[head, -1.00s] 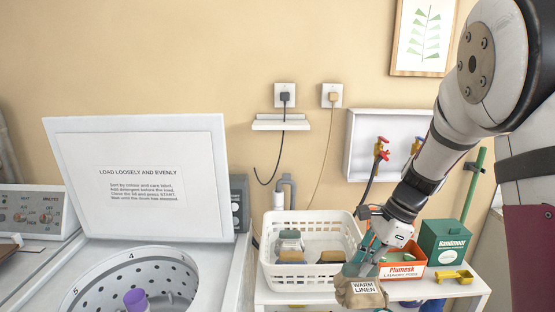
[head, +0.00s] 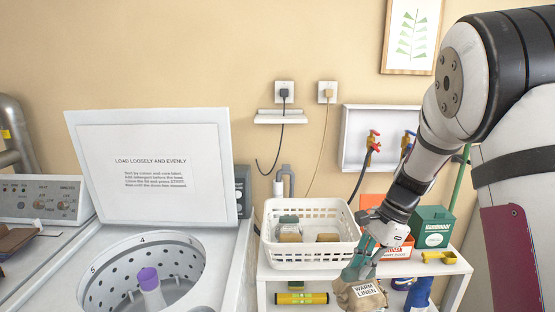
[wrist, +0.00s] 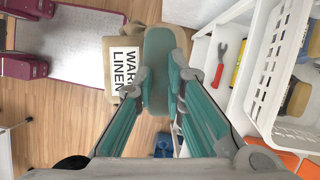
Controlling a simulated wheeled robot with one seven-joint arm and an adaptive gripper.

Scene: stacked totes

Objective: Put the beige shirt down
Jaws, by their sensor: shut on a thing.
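A white basket (head: 310,260) with several items stands on the shelf unit, beside an orange box (head: 392,252) and a green box (head: 433,226). An open washer (head: 140,245) with a purple-topped agitator is at left. A pale mat (wrist: 75,45) lies on the floor.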

